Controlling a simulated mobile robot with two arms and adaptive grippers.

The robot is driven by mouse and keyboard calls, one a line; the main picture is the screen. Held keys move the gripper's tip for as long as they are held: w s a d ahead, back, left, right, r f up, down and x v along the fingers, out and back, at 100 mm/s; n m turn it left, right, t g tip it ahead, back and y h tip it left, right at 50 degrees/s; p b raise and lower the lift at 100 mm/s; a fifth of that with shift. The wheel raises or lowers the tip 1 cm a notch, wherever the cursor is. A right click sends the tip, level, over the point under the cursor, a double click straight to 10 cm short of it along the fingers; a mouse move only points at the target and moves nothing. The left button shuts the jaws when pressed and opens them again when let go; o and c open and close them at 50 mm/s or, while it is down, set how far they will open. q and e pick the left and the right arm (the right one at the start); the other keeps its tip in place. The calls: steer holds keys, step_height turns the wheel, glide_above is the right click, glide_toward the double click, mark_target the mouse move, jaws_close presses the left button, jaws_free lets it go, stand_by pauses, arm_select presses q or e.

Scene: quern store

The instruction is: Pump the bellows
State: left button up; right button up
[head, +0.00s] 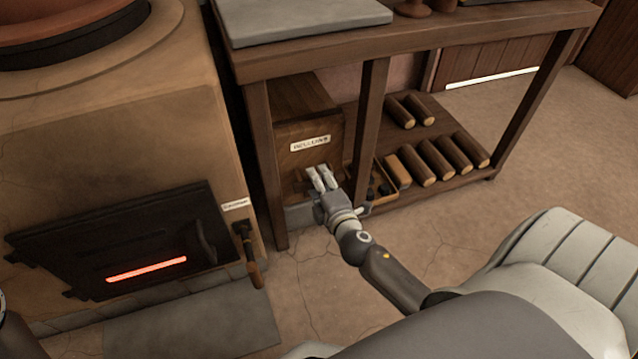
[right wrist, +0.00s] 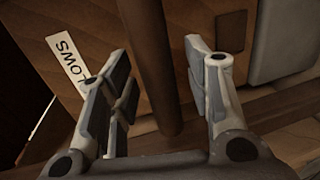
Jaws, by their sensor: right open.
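The bellows is a wooden box (head: 300,128) with a white label, under the workbench beside the stove. In the right wrist view its label (right wrist: 68,55) shows upside down at the left. My right gripper (head: 317,169) is open at the front of the box, below the label. In the right wrist view a round brown bar (right wrist: 152,70), which looks like the bellows handle, stands between the two spread fingers. Gaps show on both sides of it. In the head view the fingers mostly hide this bar. My left gripper is not in view.
The stove (head: 110,130) at left has a dark door (head: 120,240) with a glowing slit and a handled lever (head: 250,255) at its right. The workbench leg (head: 367,130) stands right of the bellows. Logs (head: 435,160) and a tray (head: 397,172) sit on the low shelf. Floor in front is clear.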

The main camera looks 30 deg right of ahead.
steer(key=shift+w+d, duration=0.1)
steer(key=shift+w, duration=0.1)
jaws_close()
stand_by(0.3)
steer(key=shift+s+f, duration=0.1)
